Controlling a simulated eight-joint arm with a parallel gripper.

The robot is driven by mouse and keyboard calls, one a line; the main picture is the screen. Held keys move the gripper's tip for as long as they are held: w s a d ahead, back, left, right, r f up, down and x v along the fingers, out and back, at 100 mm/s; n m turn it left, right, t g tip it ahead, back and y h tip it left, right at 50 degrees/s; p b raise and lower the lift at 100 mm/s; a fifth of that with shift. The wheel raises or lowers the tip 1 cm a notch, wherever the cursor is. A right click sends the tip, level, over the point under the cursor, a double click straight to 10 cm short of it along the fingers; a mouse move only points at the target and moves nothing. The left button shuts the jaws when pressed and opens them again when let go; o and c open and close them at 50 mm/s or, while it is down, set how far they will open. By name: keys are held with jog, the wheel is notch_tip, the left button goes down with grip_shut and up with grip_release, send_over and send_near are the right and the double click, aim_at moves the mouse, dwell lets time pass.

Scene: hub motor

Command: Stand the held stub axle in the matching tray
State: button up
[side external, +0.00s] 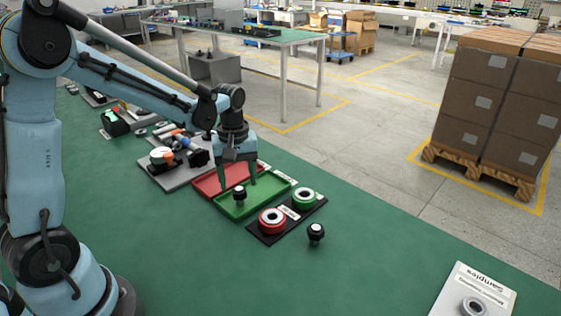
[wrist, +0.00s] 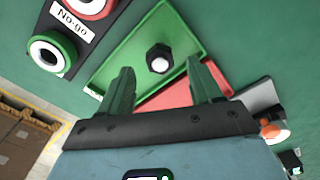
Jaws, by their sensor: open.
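A dark stub axle (side external: 239,194) with a pale top stands upright in the green tray (side external: 262,202). In the wrist view the stub axle (wrist: 159,58) shows from above, inside the green tray (wrist: 112,70). My gripper (side external: 237,184) is above the tray with its fingers spread. In the wrist view the gripper (wrist: 160,82) is open, and the axle lies beyond and between the fingertips, clear of both. The red tray (side external: 209,182) lies directly beside the green one and looks empty where visible. A second stub axle (side external: 316,233) stands on the green table mat to the right.
A black plate (side external: 268,238) holds a red ring gauge (side external: 271,221) and a green ring gauge (side external: 304,198), right of the trays. A grey board (side external: 170,178) with several parts lies left. A sample sheet (side external: 468,290) is front right. The mat's front middle is clear.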

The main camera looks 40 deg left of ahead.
aim_at(239, 188)
notch_tip(239, 188, up, 7)
jog(key=s+d+r+m+t, duration=0.1)
jog(key=s+d+m+t, duration=0.6)
jog(key=s+m, duration=0.2)
jog(key=m, duration=0.2)
jog(key=shift+d+m, duration=0.25)
jog(key=shift+m, duration=0.05)
